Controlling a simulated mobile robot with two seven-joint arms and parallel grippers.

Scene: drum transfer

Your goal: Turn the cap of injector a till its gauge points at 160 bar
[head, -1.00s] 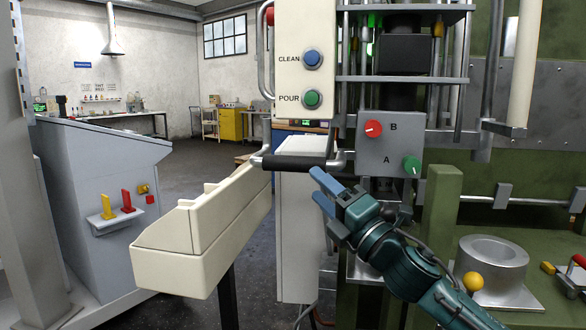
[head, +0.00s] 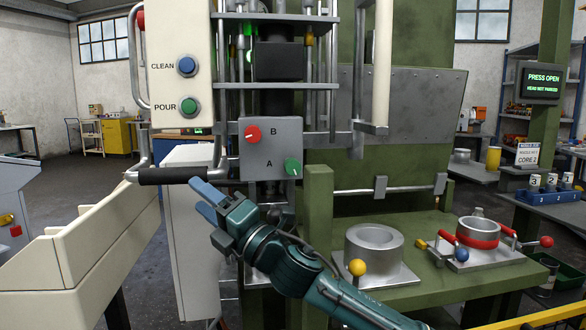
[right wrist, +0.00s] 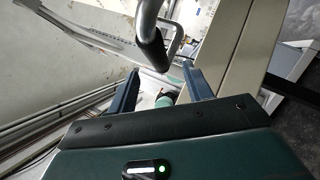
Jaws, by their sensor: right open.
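I cannot make out an injector marked a or its pressure gauge in either view. A grey box in the head view carries a red knob marked B (head: 253,134) and a green knob marked A (head: 292,167). My right gripper (head: 200,201) is open and empty, its blue fingers just below the black-gripped handle (head: 172,176) in the head picture. In the right wrist view, the open fingers (right wrist: 162,86) show with the handle's black grip (right wrist: 154,50) beyond them. Whether they touch it I cannot tell. My left gripper is out of view.
A cream panel has CLEAN (head: 186,67) and POUR (head: 190,106) buttons. A cream trough (head: 75,255) lies at left. A metal ring (head: 374,248) and a red-banded ring (head: 478,234) stand on the green bench. A screen (head: 540,84) reads PRESS OPEN, HEAD NOT PARKED.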

